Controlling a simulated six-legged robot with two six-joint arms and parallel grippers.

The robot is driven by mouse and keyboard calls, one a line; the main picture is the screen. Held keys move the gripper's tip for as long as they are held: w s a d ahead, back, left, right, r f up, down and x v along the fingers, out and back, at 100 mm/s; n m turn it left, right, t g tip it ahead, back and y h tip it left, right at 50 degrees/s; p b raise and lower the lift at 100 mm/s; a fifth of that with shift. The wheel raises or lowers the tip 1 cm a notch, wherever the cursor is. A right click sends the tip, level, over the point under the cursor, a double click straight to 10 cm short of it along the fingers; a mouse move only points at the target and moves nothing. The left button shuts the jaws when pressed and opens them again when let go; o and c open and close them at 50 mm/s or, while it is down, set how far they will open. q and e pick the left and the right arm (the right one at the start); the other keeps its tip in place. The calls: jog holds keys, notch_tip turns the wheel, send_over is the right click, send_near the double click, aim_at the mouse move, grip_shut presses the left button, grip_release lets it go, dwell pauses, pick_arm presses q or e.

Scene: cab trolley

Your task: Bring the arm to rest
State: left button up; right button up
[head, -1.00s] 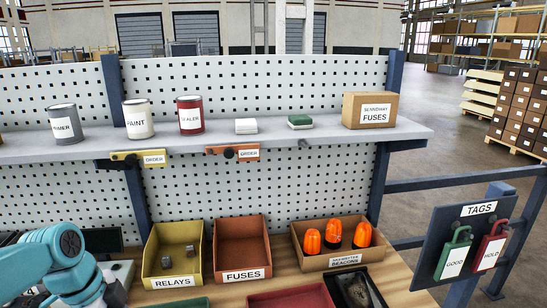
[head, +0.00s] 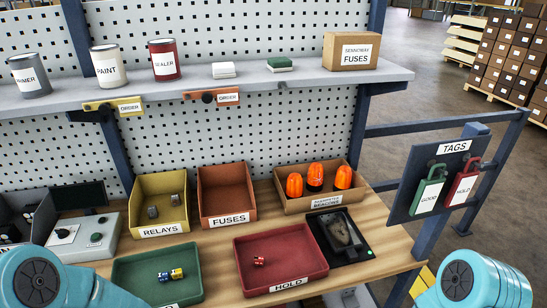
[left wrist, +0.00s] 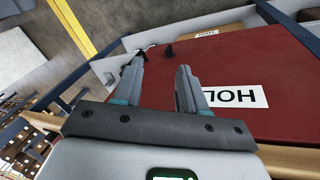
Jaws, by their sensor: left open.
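My left gripper (left wrist: 160,78) shows in the left wrist view, its two fingers apart with nothing between them. Beyond them is a red surface (left wrist: 235,60) with a white label (left wrist: 238,95) whose visible letters read "HOL". I cannot tell whether the fingers touch it. In the head view, a teal part of my left arm (head: 40,280) is at the bottom left and a teal part of my right arm (head: 478,282) at the bottom right. Neither gripper shows there.
On the bench are a green tray (head: 130,272) holding small parts, a red HOLD tray (head: 303,268), RELAYS (head: 160,230) and FUSES (head: 228,220) bins, and a beacons box (head: 290,205). Cans stand on the shelf (head: 250,88). A TAGS board (head: 410,205) is at right.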

pick_arm(q)
jog(key=s+d+f+n, duration=0.4)
jog(key=s+f+n, duration=0.15)
jog(key=s, duration=0.45)
notch_tip(320, 180, down, 10)
jog(key=b, duration=1)
jog(key=shift+w+d+f, duration=0.15)
jog(key=shift+w+f, duration=0.05)
jog(key=shift+w, duration=0.2)
jog(key=shift+w, duration=0.1)
